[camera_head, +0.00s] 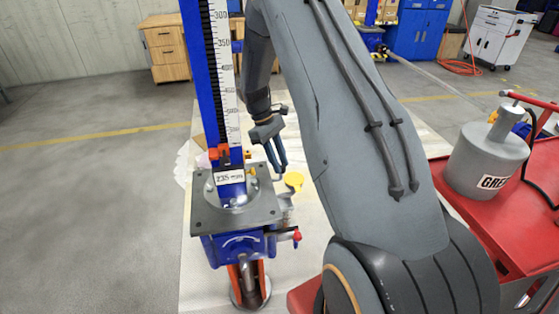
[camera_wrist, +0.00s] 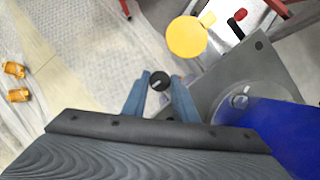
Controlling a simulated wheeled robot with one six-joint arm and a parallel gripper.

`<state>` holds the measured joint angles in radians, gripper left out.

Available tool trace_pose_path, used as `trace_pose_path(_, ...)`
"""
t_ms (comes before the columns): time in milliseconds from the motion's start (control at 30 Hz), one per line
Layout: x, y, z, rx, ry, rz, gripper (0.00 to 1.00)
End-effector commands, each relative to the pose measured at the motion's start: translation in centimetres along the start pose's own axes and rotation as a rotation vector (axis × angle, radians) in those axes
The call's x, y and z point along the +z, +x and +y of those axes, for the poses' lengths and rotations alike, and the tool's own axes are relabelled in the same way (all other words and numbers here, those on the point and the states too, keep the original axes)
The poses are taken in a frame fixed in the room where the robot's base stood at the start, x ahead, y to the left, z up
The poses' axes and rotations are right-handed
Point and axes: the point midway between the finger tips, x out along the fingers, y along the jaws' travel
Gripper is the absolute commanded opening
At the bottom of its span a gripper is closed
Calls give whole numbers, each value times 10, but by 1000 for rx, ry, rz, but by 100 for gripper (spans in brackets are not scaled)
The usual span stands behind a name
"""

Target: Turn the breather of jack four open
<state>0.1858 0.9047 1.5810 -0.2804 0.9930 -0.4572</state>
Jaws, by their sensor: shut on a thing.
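The jack has a blue column (camera_head: 197,80) with a white ruler, a grey top plate (camera_head: 262,208) and a blue housing (camera_head: 225,247) below. In the wrist view the plate (camera_wrist: 225,80) and column (camera_wrist: 285,130) are at the right. My gripper (camera_head: 280,171) is beside the column, above the plate's far right edge. In the wrist view my gripper (camera_wrist: 160,88) is shut on a small black round cap (camera_wrist: 160,81), apparently the breather. Whether it stands open or closed does not show. No jack number is readable.
A yellow round cap (camera_head: 293,180) stands close right of my gripper; it also shows in the wrist view (camera_wrist: 187,37). A red-tipped fitting (camera_head: 296,237) sticks out below the plate. A red cart (camera_head: 500,220) with a grey canister (camera_head: 487,160) is at the right.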

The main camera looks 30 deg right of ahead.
Motion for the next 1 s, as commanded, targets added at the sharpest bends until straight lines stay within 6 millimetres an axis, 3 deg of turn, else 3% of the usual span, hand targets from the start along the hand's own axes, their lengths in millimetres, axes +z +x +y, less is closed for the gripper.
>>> trace_pose_path(667, 0, 0, -1, 22, -53, 1, 3)
trace_pose_path(700, 0, 0, -1, 22, -52, 1, 32)
trace_pose_path(767, 0, 0, -1, 21, -52, 1, 42)
trace_pose_path(1000, 0, 0, -1, 21, -51, 0, 44)
